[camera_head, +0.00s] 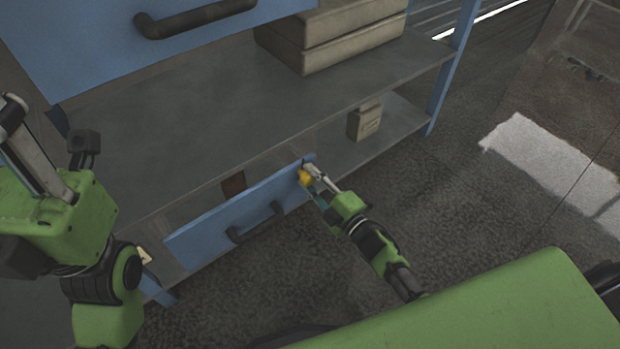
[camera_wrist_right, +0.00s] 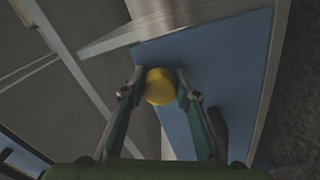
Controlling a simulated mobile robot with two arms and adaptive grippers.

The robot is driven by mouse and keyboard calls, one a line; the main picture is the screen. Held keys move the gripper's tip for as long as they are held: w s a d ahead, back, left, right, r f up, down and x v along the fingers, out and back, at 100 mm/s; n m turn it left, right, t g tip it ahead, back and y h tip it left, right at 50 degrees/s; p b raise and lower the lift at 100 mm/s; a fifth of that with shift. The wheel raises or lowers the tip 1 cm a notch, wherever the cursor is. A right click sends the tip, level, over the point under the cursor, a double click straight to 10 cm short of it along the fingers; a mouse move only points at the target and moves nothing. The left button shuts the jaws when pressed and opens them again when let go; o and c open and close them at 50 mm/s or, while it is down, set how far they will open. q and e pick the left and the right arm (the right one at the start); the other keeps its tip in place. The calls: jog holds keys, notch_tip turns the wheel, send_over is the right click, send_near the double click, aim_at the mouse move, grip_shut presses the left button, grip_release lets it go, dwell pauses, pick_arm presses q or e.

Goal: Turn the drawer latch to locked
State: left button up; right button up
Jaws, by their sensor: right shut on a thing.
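The yellow latch (camera_head: 304,178) sits near the right end of the blue drawer front (camera_head: 220,226), by its top edge. My right gripper (camera_head: 311,174) is at the latch, its fingers shut on it. In the right wrist view the round yellow latch (camera_wrist_right: 160,86) lies between the two fingertips of my right gripper (camera_wrist_right: 157,90), against the blue drawer front (camera_wrist_right: 225,62). Which way the latch is turned cannot be told. The drawer's dark handle (camera_head: 256,222) is left of the latch. My left arm shows at the left; its fingertips cannot be made out clearly.
Above the drawer runs a grey shelf (camera_head: 200,150). A small tan box (camera_head: 364,122) stands on the lower shelf, right of the drawer. Larger tan boxes (camera_head: 345,32) sit on the grey shelf. A blue upper drawer (camera_head: 100,48) is at the top left. The floor (camera_head: 440,195) at right is clear.

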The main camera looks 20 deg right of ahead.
jog(key=shift+n, duration=0.5)
jog(key=o, duration=1.1)
jog(key=shift+s, duration=0.1)
jog(key=v, duration=1.2)
jog(key=shift+r, duration=0.1)
